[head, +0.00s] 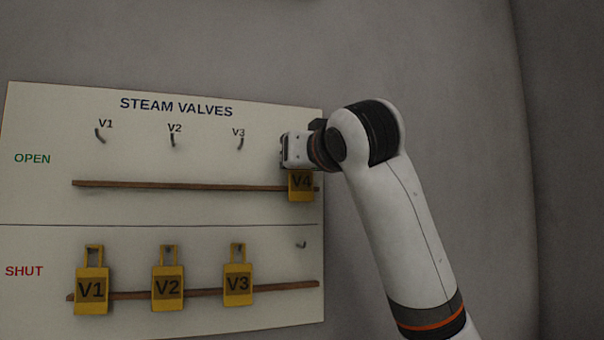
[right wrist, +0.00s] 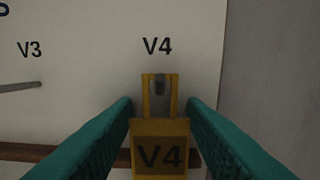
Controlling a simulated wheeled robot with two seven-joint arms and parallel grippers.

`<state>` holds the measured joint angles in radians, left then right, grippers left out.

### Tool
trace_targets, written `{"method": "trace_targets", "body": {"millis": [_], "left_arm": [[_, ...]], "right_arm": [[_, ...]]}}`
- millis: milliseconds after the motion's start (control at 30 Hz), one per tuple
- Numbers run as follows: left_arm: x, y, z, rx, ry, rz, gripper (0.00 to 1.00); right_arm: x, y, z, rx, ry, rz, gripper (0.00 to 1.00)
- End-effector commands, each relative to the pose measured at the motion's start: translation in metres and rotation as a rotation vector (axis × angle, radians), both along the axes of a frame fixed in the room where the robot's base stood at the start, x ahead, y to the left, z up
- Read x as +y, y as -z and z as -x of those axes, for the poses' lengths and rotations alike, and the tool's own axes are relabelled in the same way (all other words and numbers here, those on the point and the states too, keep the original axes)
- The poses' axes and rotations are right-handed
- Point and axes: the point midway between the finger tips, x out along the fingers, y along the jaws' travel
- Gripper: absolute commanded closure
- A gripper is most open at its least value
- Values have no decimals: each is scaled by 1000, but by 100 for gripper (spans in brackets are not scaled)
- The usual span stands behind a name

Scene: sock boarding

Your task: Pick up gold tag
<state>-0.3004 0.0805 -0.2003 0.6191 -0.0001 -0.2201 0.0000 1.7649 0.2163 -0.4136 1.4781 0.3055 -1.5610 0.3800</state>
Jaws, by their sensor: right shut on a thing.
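The gold tag marked V4 (head: 301,187) is at the right end of the OPEN row on the valve board. In the right wrist view the tag (right wrist: 160,158) is upright, and its narrow loop surrounds a dark grey hook end (right wrist: 160,87) below the printed V4. My right gripper (head: 297,150) is shut on this tag, with its teal fingers on both sides of the upper part. In the head view the gripper hides the tag's top and the hook. My left gripper is not in view.
Gold tags V1 (head: 91,289), V2 (head: 168,288) and V3 (head: 238,284) hang in the SHUT row of the board (head: 200,210). The SHUT hook at far right (head: 301,245) is bare. OPEN hooks V1 (head: 100,136), V2 (head: 173,140) and V3 (head: 240,143) are bare. A brown rail (head: 180,186) crosses each row.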

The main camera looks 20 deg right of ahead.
Motion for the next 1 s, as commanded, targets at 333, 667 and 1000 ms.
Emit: {"method": "trace_targets", "body": {"millis": [333, 667, 1000], "left_arm": [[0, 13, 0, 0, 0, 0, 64], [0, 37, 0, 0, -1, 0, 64], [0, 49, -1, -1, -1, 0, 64]], "right_arm": [[0, -15, 18, -4, -1, 0, 82], [-2, -46, 81, -5, -2, -1, 82], [-4, -76, 134, -1, -1, 0, 82]]}}
